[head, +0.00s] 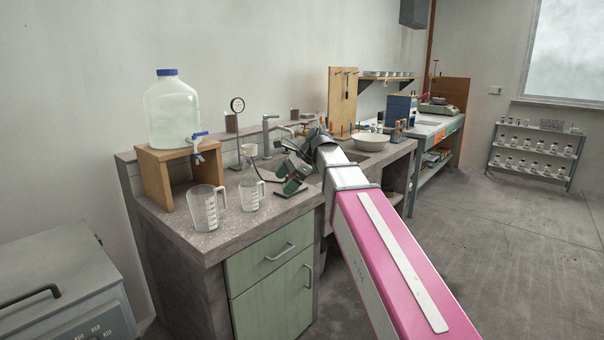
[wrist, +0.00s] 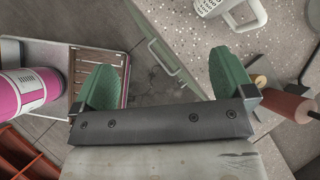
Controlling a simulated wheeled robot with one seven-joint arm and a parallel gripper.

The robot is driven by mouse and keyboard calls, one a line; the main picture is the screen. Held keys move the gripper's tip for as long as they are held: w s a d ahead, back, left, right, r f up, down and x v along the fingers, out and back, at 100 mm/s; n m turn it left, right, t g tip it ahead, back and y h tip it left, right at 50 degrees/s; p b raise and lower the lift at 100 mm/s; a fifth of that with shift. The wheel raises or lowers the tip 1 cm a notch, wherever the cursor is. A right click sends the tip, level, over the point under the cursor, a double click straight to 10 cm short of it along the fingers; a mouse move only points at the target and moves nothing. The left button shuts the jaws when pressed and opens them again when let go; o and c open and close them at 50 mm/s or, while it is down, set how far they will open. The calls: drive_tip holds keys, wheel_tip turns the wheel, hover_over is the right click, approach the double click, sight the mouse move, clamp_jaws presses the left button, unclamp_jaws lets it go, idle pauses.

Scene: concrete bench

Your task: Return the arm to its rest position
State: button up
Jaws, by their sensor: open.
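Past the fingers are the floor and the green drawer front (wrist: 165,52). My arm stretches forward from the lower right of the head view, and its pink link hides part of the bench's right side.
Two clear measuring jugs, the larger (head: 203,210) and the smaller (head: 250,194), stand left of my gripper. A water bottle (head: 172,110) sits on a wooden stand (head: 160,180). A white bowl (head: 370,141) is behind my arm. Open floor (head: 500,240) lies to the right.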

drive_tip(key=s+d+f+n+h, duration=0.2)
drive_tip(key=s+d+f+n, duration=0.2)
drive_tip(key=d+f, duration=0.4)
drive_tip(key=s+d+f+n+h, duration=0.3)
drive_tip(key=s+d+f+n, duration=0.2)
drive_tip(key=f, duration=1.1)
drive_tip(key=s+d+f+n+t+h, duration=0.1)
drive_tip(key=s+d+f+n, duration=0.3)
drive_tip(key=d+f, duration=0.7)
wheel_tip(320, 180, down, 2)
drive_tip(key=shift+s+h, duration=0.25)
drive_tip(key=shift+h, duration=0.65)
